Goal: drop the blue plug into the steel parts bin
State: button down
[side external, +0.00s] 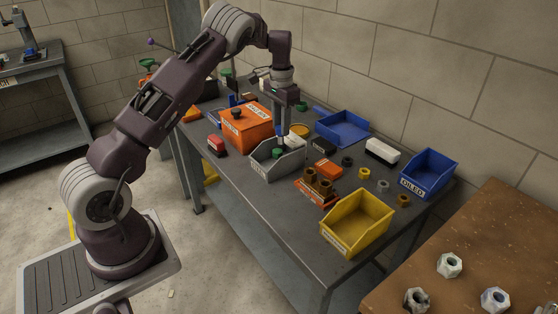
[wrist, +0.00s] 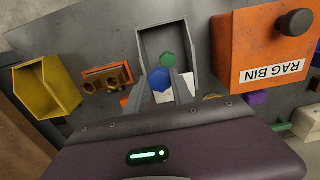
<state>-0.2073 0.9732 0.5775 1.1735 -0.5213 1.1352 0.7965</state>
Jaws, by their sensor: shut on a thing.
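My gripper (side external: 281,146) is over the grey steel parts bin (side external: 262,168), its fingers pointing down at the bin's opening. In the wrist view my gripper (wrist: 160,88) is shut on the blue plug (wrist: 158,77). The plug shows in front of the bin (wrist: 142,45), within its outline. A green piece (wrist: 168,60) shows just beyond the plug and seems to lie inside the bin. I cannot tell exactly how high the plug is above the bin's floor.
The orange rag bin (side external: 246,127) stands close beside the grey bin. A yellow bin (side external: 357,222), a blue oiled bin (side external: 428,174) and a flat blue tray (side external: 342,128) stand on the same bench. An orange fixture with brown pieces (side external: 318,189) sits near the grey bin.

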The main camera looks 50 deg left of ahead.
jog(key=c, duration=1)
grip_release()
jog(key=shift+r, duration=0.1)
notch_tip(320, 180, up, 7)
jog(key=s+d+r+n+t+h, duration=0.1)
jog(key=s+d+r+t, duration=0.2)
jog(key=s+d+r, duration=1.15)
jog(key=s+d+f+t, duration=0.1)
jog(key=s+d, duration=0.2)
jog(key=s, duration=0.3)
jog(key=s+d+f, duration=0.1)
jog(key=s+d, duration=0.2)
jog(key=s, duration=0.4)
jog(key=s+d+f+m+t+y, duration=0.1)
jog(key=s+d, duration=0.2)
jog(key=s, duration=0.3)
jog(key=shift+s+d+t, duration=0.25)
jog(key=shift+d+t, duration=0.05)
jog(key=shift+d, duration=0.1)
